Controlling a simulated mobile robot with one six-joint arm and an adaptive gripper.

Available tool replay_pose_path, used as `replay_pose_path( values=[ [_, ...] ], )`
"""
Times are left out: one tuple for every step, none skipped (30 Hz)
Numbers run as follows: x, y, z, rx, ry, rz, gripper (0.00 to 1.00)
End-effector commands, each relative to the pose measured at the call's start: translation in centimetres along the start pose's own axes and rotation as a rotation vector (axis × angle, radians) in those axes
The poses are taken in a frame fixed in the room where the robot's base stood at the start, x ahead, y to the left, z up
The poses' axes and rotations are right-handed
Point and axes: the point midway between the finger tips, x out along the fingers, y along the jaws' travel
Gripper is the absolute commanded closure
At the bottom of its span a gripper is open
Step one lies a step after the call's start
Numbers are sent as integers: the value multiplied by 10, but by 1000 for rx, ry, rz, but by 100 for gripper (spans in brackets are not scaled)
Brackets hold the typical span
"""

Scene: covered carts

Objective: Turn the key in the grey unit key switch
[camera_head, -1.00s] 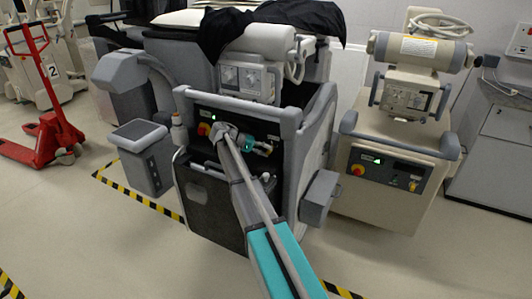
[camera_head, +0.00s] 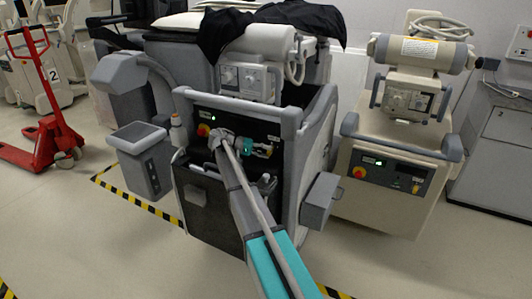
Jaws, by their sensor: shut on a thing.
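The grey unit (camera_head: 318,140) stands in the middle, with a black control panel (camera_head: 228,117) on its front. The panel carries a red emergency button on yellow (camera_head: 203,130) and a small green light at the left. My arm reaches up from the bottom to this panel. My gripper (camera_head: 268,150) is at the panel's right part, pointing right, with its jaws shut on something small. The key and the key switch are hidden or too small to make out behind the fingers, so the key's angle cannot be told.
A beige unit (camera_head: 388,195) with its own red button and panel stands at the right. A red pallet jack (camera_head: 45,130) is at the left. A grey side box (camera_head: 320,200) sticks out near my arm. Yellow-black tape marks the open floor.

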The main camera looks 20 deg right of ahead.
Motion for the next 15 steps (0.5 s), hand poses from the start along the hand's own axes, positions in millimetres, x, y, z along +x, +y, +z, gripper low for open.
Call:
replay_pose_path(
  values=[
    [0,-2,-1,-3,2,6,100],
    [0,-2,-1,-5,2,11,100],
    [1,-3,-1,-9,2,20,100],
    [1,-4,-1,-12,2,26,100],
    [1,-4,-1,-15,2,34,100],
    [1,-4,-1,-19,3,46,100],
    [1,-4,-1,-23,3,54,100],
    [1,-5,-1,-27,2,63,100],
    [1,-5,-1,-31,2,75,100],
    [1,-5,-1,-35,1,83,100],
    [1,-5,-1,-39,1,92,100],
    [1,-5,-1,-44,0,104,100],
    [1,-5,-1,-47,0,112,100],
    [1,-5,-1,-51,1,120,100],
    [1,-5,-1,-56,1,132,100]
  ],
)
